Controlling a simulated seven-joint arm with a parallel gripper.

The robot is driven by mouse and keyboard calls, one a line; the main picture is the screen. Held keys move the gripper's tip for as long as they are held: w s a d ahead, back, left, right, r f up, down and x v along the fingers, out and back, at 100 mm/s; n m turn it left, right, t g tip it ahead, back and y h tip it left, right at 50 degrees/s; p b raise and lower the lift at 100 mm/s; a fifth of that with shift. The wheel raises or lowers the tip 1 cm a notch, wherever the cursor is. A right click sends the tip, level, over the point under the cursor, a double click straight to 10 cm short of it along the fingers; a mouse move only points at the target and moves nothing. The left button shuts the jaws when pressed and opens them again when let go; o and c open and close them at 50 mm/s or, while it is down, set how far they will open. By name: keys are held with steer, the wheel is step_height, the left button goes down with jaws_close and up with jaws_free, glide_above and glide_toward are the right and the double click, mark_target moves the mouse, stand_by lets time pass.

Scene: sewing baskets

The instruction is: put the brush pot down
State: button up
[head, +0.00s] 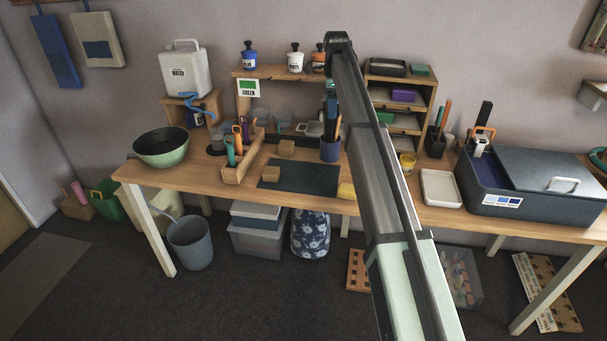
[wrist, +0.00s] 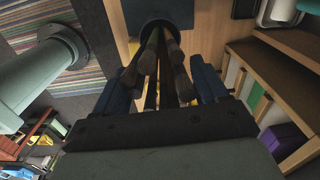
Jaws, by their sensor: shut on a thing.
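The brush pot (head: 330,151) is a dark blue cup with several brushes standing up out of it. In the head view it is upright at the middle of the workbench, near the back right corner of the dark mat (head: 300,178). I cannot tell whether its base touches the bench. My gripper (head: 331,104) is above it, partly hidden by my arm, and points down. In the wrist view, the fingers of my gripper (wrist: 160,88) stand on both sides of the brushes, shut on the pot's load, with the pot (wrist: 158,14) beyond.
The mat's middle is clear.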

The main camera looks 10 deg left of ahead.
mark_target(324, 98)
steer(key=a, duration=0.3)
steer(key=shift+r, duration=0.15)
steer(key=shift+s+f+m, duration=0.15)
steer(key=shift+f+m, duration=0.05)
steer(key=shift+m, duration=0.2)
steer(key=shift+f, duration=4.95)
steer(key=o, duration=1.6)
steer(key=shift+o, duration=0.2)
step_height(324, 98, up, 12)
steer(key=shift+r, duration=0.15)
